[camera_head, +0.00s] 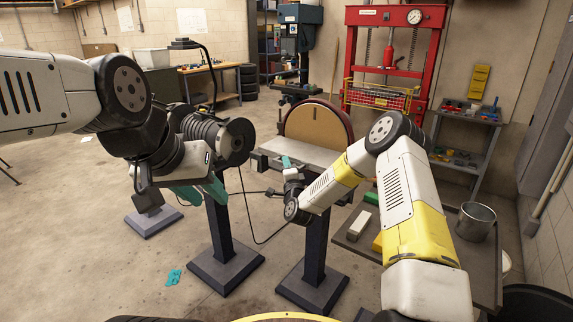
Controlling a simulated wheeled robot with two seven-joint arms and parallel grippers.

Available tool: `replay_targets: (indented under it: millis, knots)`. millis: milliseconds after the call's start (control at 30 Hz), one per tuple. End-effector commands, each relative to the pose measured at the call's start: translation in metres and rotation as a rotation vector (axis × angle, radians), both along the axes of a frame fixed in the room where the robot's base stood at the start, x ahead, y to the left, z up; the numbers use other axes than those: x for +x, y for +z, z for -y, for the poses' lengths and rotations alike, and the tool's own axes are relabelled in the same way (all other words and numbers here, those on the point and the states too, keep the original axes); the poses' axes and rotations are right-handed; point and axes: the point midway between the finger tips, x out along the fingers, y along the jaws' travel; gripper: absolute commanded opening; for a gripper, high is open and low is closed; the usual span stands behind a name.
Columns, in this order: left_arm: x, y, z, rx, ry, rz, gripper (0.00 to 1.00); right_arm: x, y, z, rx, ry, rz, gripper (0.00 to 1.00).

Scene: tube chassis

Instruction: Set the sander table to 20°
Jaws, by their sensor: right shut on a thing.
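The disc sander has a large round tan disc (312,124) in a dark red housing, with a flat grey sander table (305,151) in front of it. My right gripper (287,163) is at the table's front left edge, a teal fingertip showing there. It is shut on a small part at that edge, which the gripper hides. The table looks near level; its angle scale cannot be read. My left gripper (212,196) hangs to the left of the sander, with teal fingers apart and empty, pointing down.
A dark pedestal (226,240) stands beneath my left gripper, and another (314,250) beneath the sander. A black cable loops between them. A side table at right bears a metal bucket (476,222) and a white block (360,224). A red press (391,50) stands behind.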

Motion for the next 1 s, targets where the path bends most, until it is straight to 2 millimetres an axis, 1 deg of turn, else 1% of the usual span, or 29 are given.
replay_targets:
  millis: [733,833,1000]
  knots:
    - [0.0,0.0,0.0,0.0,0.0,0.0,0.36,0.0,-0.001,0.0,-0.002,0.0,0.003,0.0]
    - [0.0,0.0,0.0,0.0,0.0,0.0,0.36,0.001,-0.01,0.001,-0.026,-0.001,0.033,0.0]
    - [0.0,0.0,0.0,0.0,0.0,0.0,0.36,0.005,-0.035,0.003,-0.103,-0.002,0.138,0.0]
